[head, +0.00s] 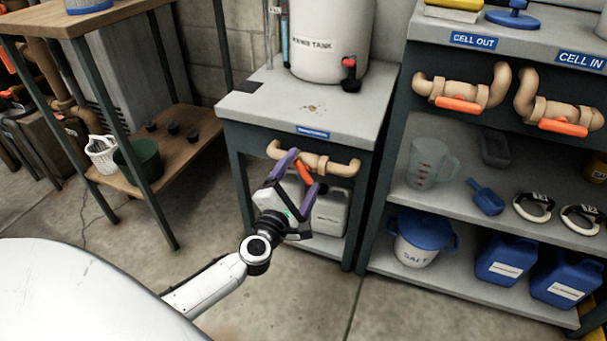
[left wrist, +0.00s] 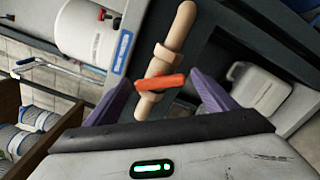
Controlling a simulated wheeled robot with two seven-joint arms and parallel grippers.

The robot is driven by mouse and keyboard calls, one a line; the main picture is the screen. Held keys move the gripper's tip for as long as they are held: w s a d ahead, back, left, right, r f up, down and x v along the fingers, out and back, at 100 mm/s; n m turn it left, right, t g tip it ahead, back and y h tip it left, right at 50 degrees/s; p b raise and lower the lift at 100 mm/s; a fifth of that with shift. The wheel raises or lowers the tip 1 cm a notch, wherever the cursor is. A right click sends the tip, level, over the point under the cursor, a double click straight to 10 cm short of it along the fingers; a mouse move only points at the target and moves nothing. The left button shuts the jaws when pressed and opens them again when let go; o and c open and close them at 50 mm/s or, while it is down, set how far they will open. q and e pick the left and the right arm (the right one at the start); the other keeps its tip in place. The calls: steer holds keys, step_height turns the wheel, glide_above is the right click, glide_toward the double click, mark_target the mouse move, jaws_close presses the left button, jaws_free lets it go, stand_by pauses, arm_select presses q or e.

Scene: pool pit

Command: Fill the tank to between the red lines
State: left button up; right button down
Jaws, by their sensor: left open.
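The white tank (head: 325,35) stands on a grey-topped stand, its upper part cut off by the frame. A thin upright tube (head: 284,35) with red and blue parts runs beside it; I cannot make out the red lines or water level. Below the stand top is a tan pipe valve (head: 341,167) with an orange handle (left wrist: 160,82). My left gripper (head: 300,173) is open in front of this valve. In the left wrist view, the handle shows between the purple fingers (left wrist: 158,98); contact is not clear. My right gripper is not in view.
A white jug (head: 330,215) sits under the stand. At right, a shelf holds two more orange-handled valves (head: 458,104), a measuring jug (head: 430,165), a salt bucket (head: 415,245) and blue canisters. A wooden rack (head: 155,150) stands left. The floor between is clear.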

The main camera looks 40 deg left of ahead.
arm_select(q)
steer(key=shift+w+a, duration=0.15)
steer(key=shift+w, duration=0.55)
steer(key=c, duration=1.1)
steer(key=shift+o, duration=0.2)
